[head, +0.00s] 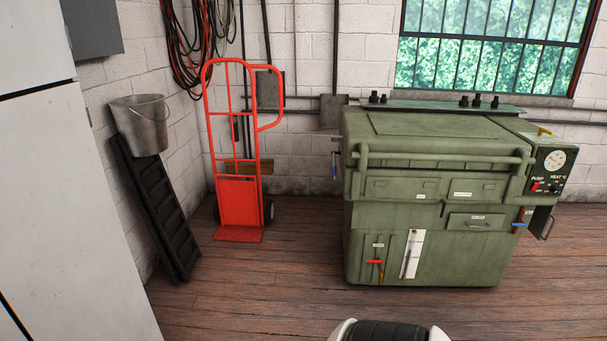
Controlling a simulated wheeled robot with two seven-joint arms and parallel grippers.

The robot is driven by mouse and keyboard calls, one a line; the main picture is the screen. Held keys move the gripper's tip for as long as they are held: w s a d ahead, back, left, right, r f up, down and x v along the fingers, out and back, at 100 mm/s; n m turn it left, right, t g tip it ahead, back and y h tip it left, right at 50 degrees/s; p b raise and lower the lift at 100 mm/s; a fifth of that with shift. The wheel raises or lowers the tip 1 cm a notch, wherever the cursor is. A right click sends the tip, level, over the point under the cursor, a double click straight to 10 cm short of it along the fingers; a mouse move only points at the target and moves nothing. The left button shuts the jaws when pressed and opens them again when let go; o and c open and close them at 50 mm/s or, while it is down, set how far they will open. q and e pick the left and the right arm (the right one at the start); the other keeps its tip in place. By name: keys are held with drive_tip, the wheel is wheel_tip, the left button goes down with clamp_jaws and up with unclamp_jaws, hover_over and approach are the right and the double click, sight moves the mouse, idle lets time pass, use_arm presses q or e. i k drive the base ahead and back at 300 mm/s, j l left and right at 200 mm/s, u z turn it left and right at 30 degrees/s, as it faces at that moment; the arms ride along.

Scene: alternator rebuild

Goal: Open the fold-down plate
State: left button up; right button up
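A red hand truck (240,120) stands upright by the back wall, left of a green machine. A red panel (238,200) stands upright low between its rails. A flat red lip (239,234) lies along the floor at its foot. I cannot tell whether the upright panel or the lip is the fold-down plate. The green machine (440,190) has flat front panels, a small handled drawer (474,222) and a long front bar (440,158). Neither of my grippers is in view.
A grey bucket (142,125) sits atop a dark leaning slatted frame (158,210) at the left wall. A white cabinet (70,220) fills the left edge. Wooden floor (270,290) is clear in front of the hand truck. Cables (195,40) hang above.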

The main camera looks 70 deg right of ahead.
sight(238, 200)
drive_tip(key=z, duration=1.8)
drive_tip(key=u, duration=0.65)
drive_tip(key=i+l+u, duration=0.1)
drive_tip(key=u, duration=1.15)
drive_tip(key=l+u, duration=0.15)
drive_tip(key=u, duration=0.5)
drive_tip(key=l+u, duration=0.1)
drive_tip(key=u, duration=1.15)
drive_tip(key=l+u, duration=0.1)
drive_tip(key=u, duration=0.5)
drive_tip(key=k+u, duration=0.1)
drive_tip(key=u, duration=0.55)
drive_tip(key=k+u, duration=0.2)
drive_tip(key=u, duration=0.45)
drive_tip(key=k+u, duration=0.2)
drive_tip(key=k, duration=2.5)
drive_tip(key=k+l+z, duration=0.15)
drive_tip(key=k, duration=0.45)
drive_tip(key=k+l+z, duration=0.1)
drive_tip(key=k, duration=0.45)
